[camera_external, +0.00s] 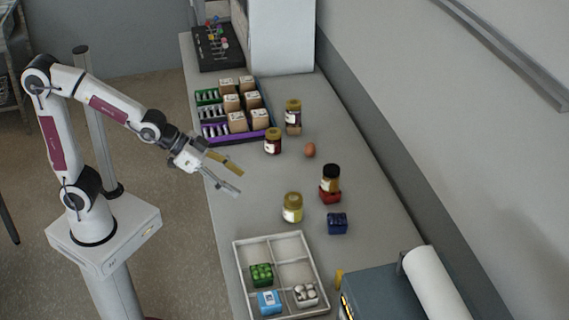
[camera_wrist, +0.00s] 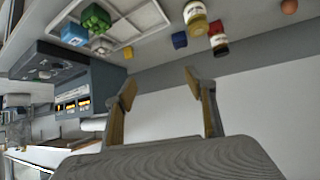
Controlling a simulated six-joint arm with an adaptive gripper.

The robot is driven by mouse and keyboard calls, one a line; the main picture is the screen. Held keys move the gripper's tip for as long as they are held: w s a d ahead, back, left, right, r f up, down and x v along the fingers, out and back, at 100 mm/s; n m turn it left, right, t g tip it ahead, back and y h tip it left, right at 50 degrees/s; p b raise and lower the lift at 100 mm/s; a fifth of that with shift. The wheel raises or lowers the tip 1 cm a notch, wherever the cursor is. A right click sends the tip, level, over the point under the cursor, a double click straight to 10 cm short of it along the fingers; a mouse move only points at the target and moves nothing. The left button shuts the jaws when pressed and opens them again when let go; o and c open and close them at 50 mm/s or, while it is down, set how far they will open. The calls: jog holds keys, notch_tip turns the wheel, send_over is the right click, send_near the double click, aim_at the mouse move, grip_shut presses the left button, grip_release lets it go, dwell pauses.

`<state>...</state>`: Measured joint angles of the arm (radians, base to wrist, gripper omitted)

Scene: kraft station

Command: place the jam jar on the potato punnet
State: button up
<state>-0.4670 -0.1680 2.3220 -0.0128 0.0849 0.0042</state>
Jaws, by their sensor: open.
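My gripper (camera_external: 239,181) is open and empty, held above the left side of the bench; its two fingers also show in the wrist view (camera_wrist: 161,80). A dark red jar with a gold lid (camera_external: 272,141), which looks like the jam jar, stands upright beside the crate, beyond my gripper. That thing may be the potato punnet, but I cannot tell. Neither of these shows clearly in the wrist view.
A yellowish jar (camera_external: 292,208), a blue punnet (camera_external: 337,224) and a dark-lidded jar (camera_external: 331,176) on a red punnet (camera_external: 330,197) stand mid-bench. An egg (camera_external: 310,150) lies beyond. A divided tray (camera_external: 241,265) holds green, blue and white items. A crate (camera_external: 259,136) holds boxes.

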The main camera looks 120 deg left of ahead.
jog(key=s+d+f+m+g+h, duration=0.2)
jog(key=s+d+m+g+h, duration=0.1)
jog(key=s+d, duration=1.7)
jog(key=shift+s+d+m+g+h, duration=0.35)
jog(key=shift+d+m+h, duration=0.55)
jog(key=shift+m, duration=0.3)
